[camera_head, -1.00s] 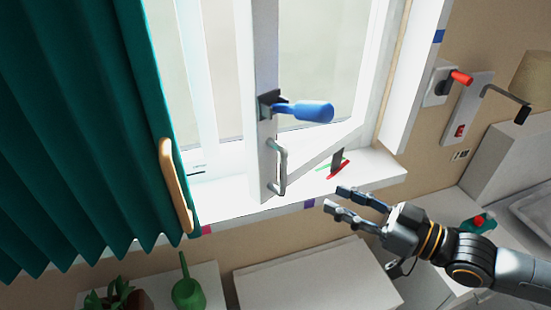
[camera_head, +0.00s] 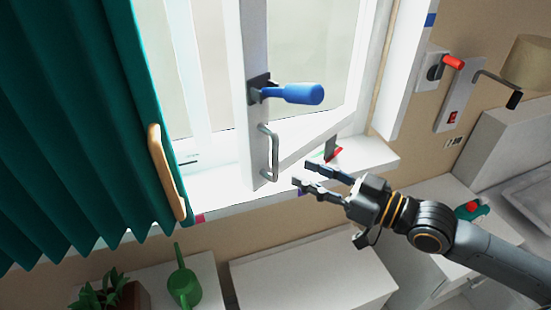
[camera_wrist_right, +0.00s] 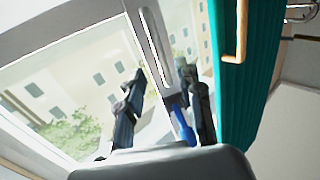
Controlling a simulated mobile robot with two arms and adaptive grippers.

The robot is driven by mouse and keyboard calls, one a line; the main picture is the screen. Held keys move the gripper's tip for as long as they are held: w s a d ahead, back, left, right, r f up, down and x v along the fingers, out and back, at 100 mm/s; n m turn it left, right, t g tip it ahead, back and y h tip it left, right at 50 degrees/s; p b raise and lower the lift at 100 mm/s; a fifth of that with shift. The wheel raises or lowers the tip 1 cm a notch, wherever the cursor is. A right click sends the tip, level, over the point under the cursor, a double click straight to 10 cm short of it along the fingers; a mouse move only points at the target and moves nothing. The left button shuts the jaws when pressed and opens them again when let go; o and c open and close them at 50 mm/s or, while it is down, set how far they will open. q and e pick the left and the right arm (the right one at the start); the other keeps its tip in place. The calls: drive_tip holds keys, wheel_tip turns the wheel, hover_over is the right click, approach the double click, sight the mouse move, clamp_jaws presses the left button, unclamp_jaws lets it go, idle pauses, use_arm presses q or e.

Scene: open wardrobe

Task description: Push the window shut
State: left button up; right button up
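The window sash (camera_head: 250,90) stands ajar, swung inward from its frame, in the head view. It carries a blue handle (camera_head: 295,94) and, lower down, a grey metal pull bar (camera_head: 270,152). My right gripper (camera_head: 302,184) is open and empty, to the right of and a little below the pull bar, apart from it as far as I can tell. In the right wrist view its two fingers (camera_wrist_right: 163,98) are spread, with the pull bar (camera_wrist_right: 154,48) and the blue handle (camera_wrist_right: 183,126) showing between them. My left gripper is not in view.
A teal curtain (camera_head: 80,120) with a wooden holdback (camera_head: 166,172) hangs on the left. The white sill (camera_head: 235,200) runs below the window. A green watering can (camera_head: 184,287) and a potted plant (camera_head: 115,292) stand lower left. Wall switches (camera_head: 452,108) and a lamp are at right.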

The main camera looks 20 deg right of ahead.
sight(275, 178)
drive_tip(key=p+x, duration=0.2)
drive_tip(key=x, duration=0.6)
drive_tip(key=shift+w+p, duration=0.1)
drive_tip(key=shift+p, duration=0.3)
clamp_jaws()
drive_tip(key=shift+w, duration=0.1)
